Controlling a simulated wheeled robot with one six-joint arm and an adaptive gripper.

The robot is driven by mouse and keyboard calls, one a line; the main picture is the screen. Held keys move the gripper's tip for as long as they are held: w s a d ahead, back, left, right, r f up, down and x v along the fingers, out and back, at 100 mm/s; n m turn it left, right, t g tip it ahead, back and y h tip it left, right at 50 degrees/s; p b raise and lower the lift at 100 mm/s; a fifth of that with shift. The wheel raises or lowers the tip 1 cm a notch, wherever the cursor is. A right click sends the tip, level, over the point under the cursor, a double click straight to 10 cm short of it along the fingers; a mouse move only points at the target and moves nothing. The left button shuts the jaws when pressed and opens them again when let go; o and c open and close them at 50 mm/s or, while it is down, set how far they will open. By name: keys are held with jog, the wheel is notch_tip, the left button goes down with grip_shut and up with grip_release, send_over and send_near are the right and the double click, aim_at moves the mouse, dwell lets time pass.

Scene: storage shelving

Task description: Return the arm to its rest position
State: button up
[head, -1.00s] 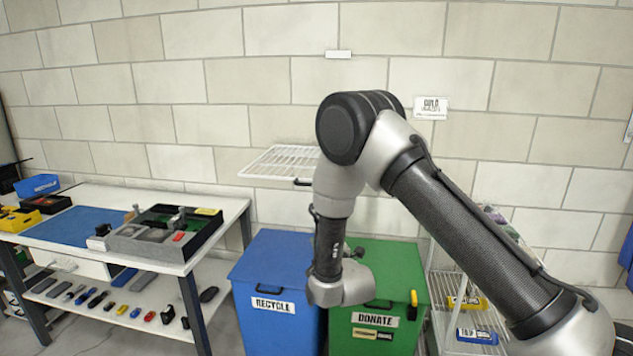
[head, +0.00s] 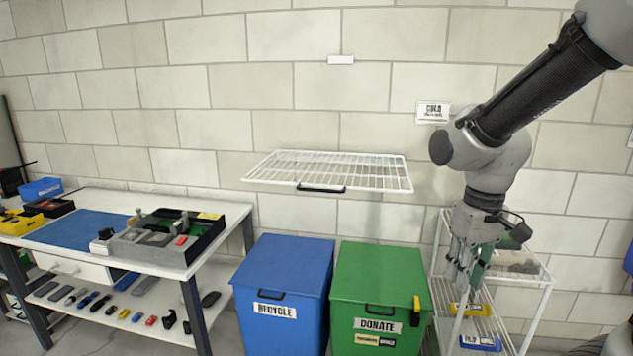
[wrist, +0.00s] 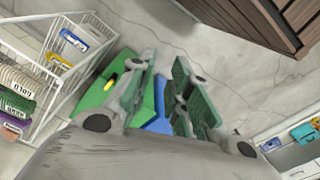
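My gripper (head: 464,283) hangs pointing down at the end of my arm, on the right of the head view, in front of the white wire rack (head: 534,310). In the wrist view its two fingers (wrist: 161,66) stand apart with nothing between them. Parts of the green bin (wrist: 93,94) and the blue bin (wrist: 161,122) show past the fingers. My arm comes in from the upper right in the head view and bends down at a joint by the wall.
The blue RECYCLE bin (head: 280,290) and green DONATE bin (head: 380,290) stand closed left of my gripper. A wire shelf (head: 330,172) juts from the wall above them. A workbench (head: 90,198) stands far left. A slatted wooden piece (wrist: 262,25) shows in the wrist view.

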jog(key=s+d+r+m+t, duration=0.3)
jog(key=s+d+r+t, duration=0.1)
jog(key=s+d+r, duration=0.4)
notch_tip(320, 180, up, 3)
jog(key=shift+d+f+t, duration=0.1)
jog(key=shift+d+t, duration=0.2)
jog(key=shift+d, duration=0.15)
